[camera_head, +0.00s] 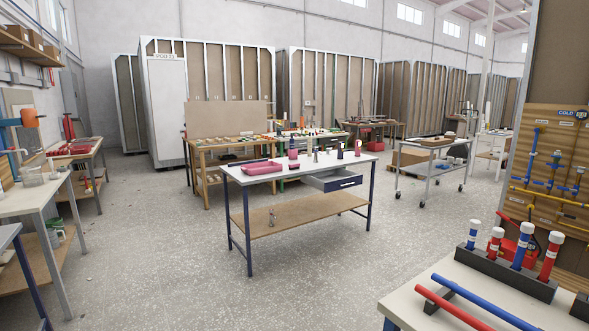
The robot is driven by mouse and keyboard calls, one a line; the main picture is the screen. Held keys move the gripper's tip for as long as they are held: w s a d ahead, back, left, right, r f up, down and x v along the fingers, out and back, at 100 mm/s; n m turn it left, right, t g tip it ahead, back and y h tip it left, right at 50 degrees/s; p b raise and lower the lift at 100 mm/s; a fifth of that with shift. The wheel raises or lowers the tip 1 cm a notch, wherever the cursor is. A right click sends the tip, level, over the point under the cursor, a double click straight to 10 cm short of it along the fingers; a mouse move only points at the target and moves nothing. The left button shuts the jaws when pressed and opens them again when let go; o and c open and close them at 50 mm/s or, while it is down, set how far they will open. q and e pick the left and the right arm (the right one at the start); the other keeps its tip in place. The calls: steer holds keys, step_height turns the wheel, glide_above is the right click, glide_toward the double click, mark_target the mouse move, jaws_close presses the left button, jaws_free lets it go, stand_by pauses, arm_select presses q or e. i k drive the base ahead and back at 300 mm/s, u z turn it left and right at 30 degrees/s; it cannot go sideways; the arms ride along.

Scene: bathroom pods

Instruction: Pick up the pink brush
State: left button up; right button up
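A worktable (262,180) with a white top and dark blue legs stands in the middle of the camera_head view, some distance off. A pink tray (262,167) lies at its left end, with pink contents too small to make out. A pink upright item (293,154) with a dark top stands near the middle of the table. Another dark pink upright item (357,148) stands at the right end. I cannot tell at this distance which pink thing is the brush. Neither of my grippers is in view.
The worktable's blue-fronted drawer (343,184) sticks out at the right. Open speckled floor (160,260) lies before the table. A bench (35,198) stands at the left edge, and a table with red and blue pipes (484,302) at the lower right.

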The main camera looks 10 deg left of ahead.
mark_target(296, 166)
steer(key=u, duration=0.85)
steer(key=i, duration=3.6)
steer(key=z, duration=2.05)
steer(key=i, duration=4.4)
